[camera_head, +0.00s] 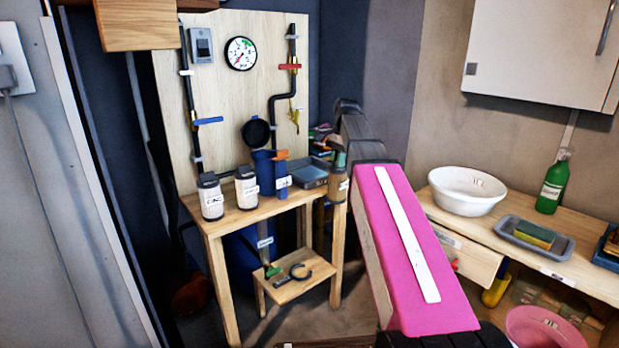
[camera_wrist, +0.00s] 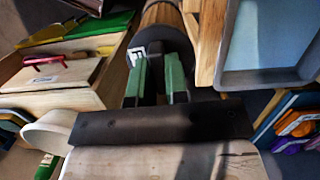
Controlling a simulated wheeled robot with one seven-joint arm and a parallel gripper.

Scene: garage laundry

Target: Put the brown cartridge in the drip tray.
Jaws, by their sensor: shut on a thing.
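The brown cartridge (camera_head: 337,186) hangs upright from my gripper (camera_head: 340,156) at the right end of the wooden bench, in the head view. My gripper's green fingers (camera_wrist: 158,78) are shut on its dark top. In the wrist view the cartridge's brown body (camera_wrist: 163,16) and dark cap show beyond the fingers, with a white label beside them. The grey drip tray (camera_head: 309,171) lies on the bench just left of the cartridge. It also shows in the wrist view (camera_wrist: 272,76), right of the cartridge and apart from it. The cartridge's lower end is hard to judge against the bench edge.
Two white bottles (camera_head: 211,198) and a blue filter housing (camera_head: 264,172) stand left on the bench (camera_head: 222,224). A black cup (camera_head: 256,133) is above the housing. Pipes with valves and a gauge (camera_head: 240,53) are on the backboard. A low stool (camera_head: 298,283) stands below.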

